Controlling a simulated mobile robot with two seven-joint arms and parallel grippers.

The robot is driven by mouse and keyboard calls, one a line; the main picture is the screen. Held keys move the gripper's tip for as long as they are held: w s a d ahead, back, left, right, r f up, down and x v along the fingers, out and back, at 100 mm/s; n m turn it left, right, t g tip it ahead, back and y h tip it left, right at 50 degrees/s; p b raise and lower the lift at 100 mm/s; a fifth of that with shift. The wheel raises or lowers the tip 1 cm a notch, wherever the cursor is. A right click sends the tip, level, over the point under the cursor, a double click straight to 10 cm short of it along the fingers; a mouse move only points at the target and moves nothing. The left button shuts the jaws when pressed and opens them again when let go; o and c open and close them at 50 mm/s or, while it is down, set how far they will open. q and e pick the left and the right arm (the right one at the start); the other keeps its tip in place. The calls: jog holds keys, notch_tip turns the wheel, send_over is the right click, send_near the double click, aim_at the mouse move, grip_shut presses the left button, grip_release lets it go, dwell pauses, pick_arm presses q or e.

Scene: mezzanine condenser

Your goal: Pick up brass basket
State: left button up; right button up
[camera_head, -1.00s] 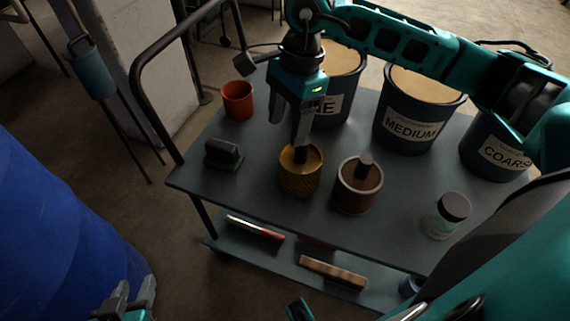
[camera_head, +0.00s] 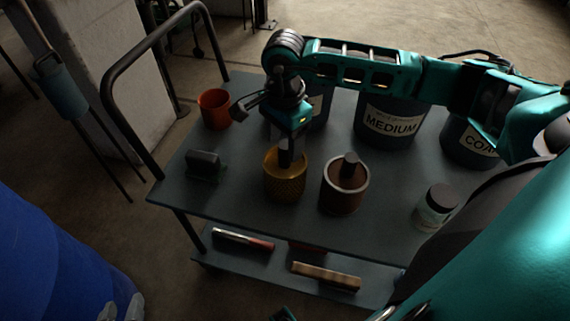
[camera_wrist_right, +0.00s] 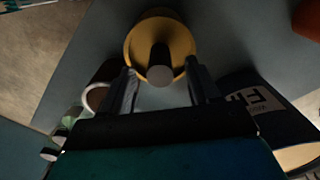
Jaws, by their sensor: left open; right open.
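The brass basket (camera_head: 285,183) is a gold, knurled cup standing upright on the cart's top shelf. In the right wrist view the basket (camera_wrist_right: 179,45) lies just ahead of the fingers, with a dark upright handle with a pale round end (camera_wrist_right: 160,62) at its middle. My right gripper (camera_head: 288,150) is over the basket, pointing down. In the right wrist view its open fingers (camera_wrist_right: 162,88) stand on either side of the handle's line, with nothing visibly clamped.
A brown pot with a pale rim (camera_head: 344,190) stands close right of the basket. A dark block (camera_head: 204,166), an orange cup (camera_head: 214,108) and a lidded jar (camera_head: 435,206) stand around it. Labelled buckets, including MEDIUM (camera_head: 390,121), fill the back. A black rail (camera_head: 150,45) bounds the left.

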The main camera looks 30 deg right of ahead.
aim_at(285, 167)
notch_tip(285, 167, down, 3)
jog(key=shift+f, duration=0.15)
grip_shut()
dwell(0.5)
